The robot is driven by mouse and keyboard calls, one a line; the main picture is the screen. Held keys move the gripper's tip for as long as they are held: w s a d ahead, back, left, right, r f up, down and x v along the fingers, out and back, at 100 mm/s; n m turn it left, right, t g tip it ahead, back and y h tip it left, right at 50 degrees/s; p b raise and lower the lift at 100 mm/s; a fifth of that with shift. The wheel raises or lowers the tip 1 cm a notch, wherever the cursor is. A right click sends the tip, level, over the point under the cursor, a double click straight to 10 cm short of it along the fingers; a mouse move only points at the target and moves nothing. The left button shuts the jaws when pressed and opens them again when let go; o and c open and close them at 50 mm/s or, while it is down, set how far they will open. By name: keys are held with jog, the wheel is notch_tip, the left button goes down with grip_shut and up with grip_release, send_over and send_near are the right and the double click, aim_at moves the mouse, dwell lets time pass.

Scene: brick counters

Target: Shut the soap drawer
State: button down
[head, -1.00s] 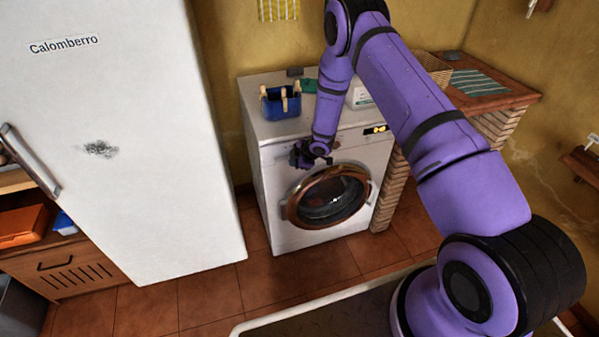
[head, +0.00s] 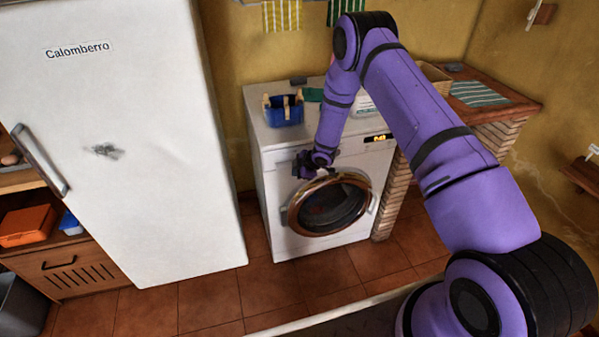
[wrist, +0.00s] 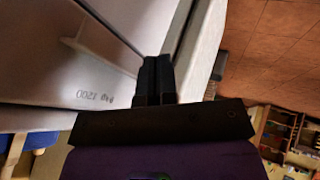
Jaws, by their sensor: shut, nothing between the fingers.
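The white washing machine (head: 277,190) stands against the back wall, with its round copper-rimmed door closed. My gripper (head: 308,166) is at the upper left of its front, just above and left of the door. The gripper and wrist cover the soap drawer's place there, so in the head view I cannot tell how far it stands out. In the wrist view my two black fingers (wrist: 157,78) are together and empty. They overlap the edge of a pale panel (wrist: 85,70) with a small raised tab and printed lettering, perhaps the drawer. I cannot tell whether they touch it.
A blue peg basket (head: 283,113) stands on the machine. A brick-legged counter (head: 495,110) is on its right and a white fridge (head: 130,170) on its left. The tiled floor (head: 290,285) in front is clear.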

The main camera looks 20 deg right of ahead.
jog(key=s+d+r+m+h, duration=0.25)
jog(key=s+r, duration=0.25)
jog(key=r, duration=0.9)
jog(key=s+d+r+m+t+h, duration=0.1)
jog(key=s+d+r+m, duration=0.3)
jog(key=r, duration=1)
jog(key=s+d+r+m+h, duration=0.2)
jog(key=s+d+r, duration=0.25)
jog(key=r, duration=0.95)
jog(key=s+r+m, duration=0.4)
jog(key=s+r, duration=0.6)
jog(key=s, duration=0.6)
jog(key=s+a+r+m, duration=0.1)
jog(key=s+m, duration=0.1)
jog(key=s, duration=0.7)
jog(key=s+a+r+m+g, duration=0.1)
jog(key=s+a+m, duration=0.1)
jog(key=s, duration=0.8)
jog(key=shift+a+r+g+y, duration=0.2)
jog(key=shift+r+g+y, duration=0.1)
jog(key=shift+r+y, duration=0.15)
